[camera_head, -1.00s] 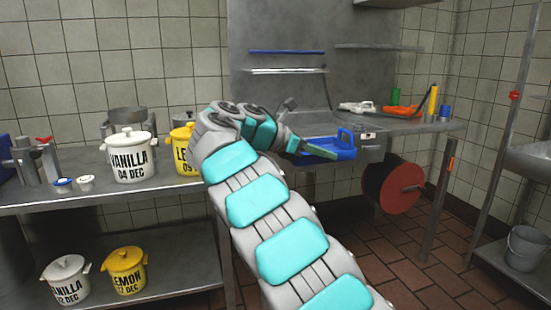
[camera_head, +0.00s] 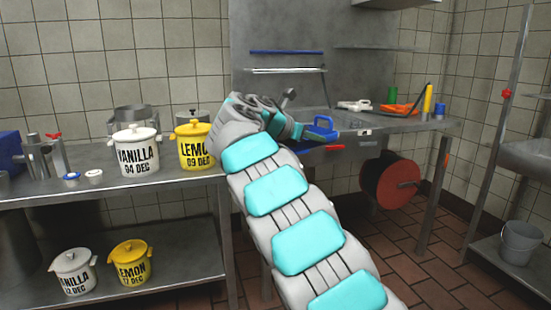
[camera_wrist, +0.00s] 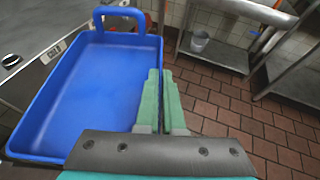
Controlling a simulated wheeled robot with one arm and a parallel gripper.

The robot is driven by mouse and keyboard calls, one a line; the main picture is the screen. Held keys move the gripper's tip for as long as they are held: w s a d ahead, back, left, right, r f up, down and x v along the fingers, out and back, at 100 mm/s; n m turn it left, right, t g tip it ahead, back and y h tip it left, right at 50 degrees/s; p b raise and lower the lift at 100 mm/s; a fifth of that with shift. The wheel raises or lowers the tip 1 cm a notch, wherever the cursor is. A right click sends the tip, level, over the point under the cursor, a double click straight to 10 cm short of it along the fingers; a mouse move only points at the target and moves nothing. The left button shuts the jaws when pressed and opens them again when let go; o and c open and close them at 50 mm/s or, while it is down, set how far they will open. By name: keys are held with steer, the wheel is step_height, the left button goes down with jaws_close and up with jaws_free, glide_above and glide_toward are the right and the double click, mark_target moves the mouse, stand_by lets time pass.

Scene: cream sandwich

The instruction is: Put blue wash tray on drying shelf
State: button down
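The blue wash tray (camera_wrist: 95,90) is a shallow rectangular tray with an upright loop handle at its far end in the wrist view. In the head view its handle (camera_head: 321,126) shows beyond my arm, and most of its body is hidden. My gripper (camera_wrist: 160,78) has its green fingers close together at the tray's right wall, one on each side, and looks shut on that wall. Narrow wall shelves hang on the steel back panel: one with a blue edge (camera_head: 287,52) and a pale one (camera_head: 288,70) below it. I cannot tell which is the drying shelf.
A steel counter (camera_head: 400,126) holds a white tool (camera_head: 354,105), an orange item (camera_head: 398,109) and a yellow bottle (camera_head: 427,98). A red reel (camera_head: 390,185) sits below. Vanilla (camera_head: 137,152) and lemon (camera_head: 195,145) pots stand left. A bucket (camera_head: 520,242) stands right.

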steer(key=w+n, duration=0.1)
steer(key=w+f+n+t+y, duration=0.1)
steer(key=w+a+t+y, duration=0.1)
steer(key=w, duration=0.1)
steer(key=shift+f+n, duration=0.3)
steer(key=shift+n, duration=0.1)
step_height(320, 180, down, 12)
steer(key=w+d+n+t+y, duration=0.2)
steer(key=n+t+y, duration=0.1)
steer(key=n+y, duration=0.35)
steer(key=s+d+f+m+h, duration=0.1)
steer(key=s+f, duration=0.3)
steer(key=s, duration=0.3)
steer(key=s+d+f+m, duration=0.1)
steer(key=s+f, duration=0.3)
steer(key=s, duration=0.4)
steer(key=shift+d+f+h, duration=0.2)
steer(key=shift+d+h, duration=0.15)
steer(key=shift+d, duration=0.1)
steer(key=shift+s, duration=0.1)
steer(key=shift+g, duration=0.3)
